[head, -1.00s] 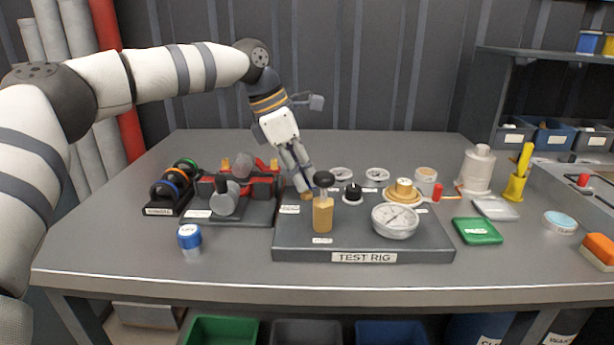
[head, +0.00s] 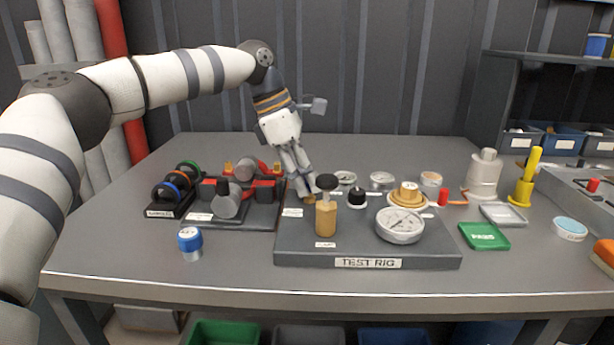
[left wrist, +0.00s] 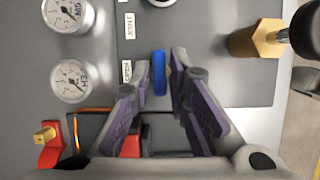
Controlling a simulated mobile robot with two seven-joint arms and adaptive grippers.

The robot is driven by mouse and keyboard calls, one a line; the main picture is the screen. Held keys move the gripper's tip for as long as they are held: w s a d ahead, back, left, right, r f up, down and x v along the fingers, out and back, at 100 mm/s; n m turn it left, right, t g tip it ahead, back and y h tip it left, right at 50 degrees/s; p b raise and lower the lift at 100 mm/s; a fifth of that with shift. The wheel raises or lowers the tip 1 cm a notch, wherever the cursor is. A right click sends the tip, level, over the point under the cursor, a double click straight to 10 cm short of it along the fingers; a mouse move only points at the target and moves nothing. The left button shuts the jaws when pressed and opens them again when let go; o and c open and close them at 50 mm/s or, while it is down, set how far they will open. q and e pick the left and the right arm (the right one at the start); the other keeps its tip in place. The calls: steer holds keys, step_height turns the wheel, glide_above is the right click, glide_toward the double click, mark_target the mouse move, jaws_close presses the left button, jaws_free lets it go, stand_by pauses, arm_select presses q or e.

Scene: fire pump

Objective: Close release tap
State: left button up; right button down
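A dark test rig block (head: 300,255) stands at the front of the table. My left gripper (head: 310,192) points down at its left rear part. In the left wrist view a narrow blue bar (left wrist: 159,72), which looks like the tap's lever, lies between the two fingertips (left wrist: 160,78). A small gap seems to show beside the bar, so the fingers look partly open around it. In the head view the gripper hides the bar. A brass fitting with a black knob (head: 326,218) stands just in front of the gripper; it also shows in the left wrist view (left wrist: 258,38). My right gripper is not in view.
A pressure gauge (head: 400,226), a black knob (head: 357,197) and a brass round fitting (head: 407,194) are on the rig. A green PASS tray (head: 485,236) lies to the right.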

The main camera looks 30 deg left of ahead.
arm_select(q)
steer(key=shift+o, duration=0.5)
steer(key=shift+r, duration=0.1)
steer(key=v, duration=1.1)
steer(key=shift+a+r, duration=0.15)
steer(key=shift+r, duration=0.2)
steer(key=shift+s, duration=0.1)
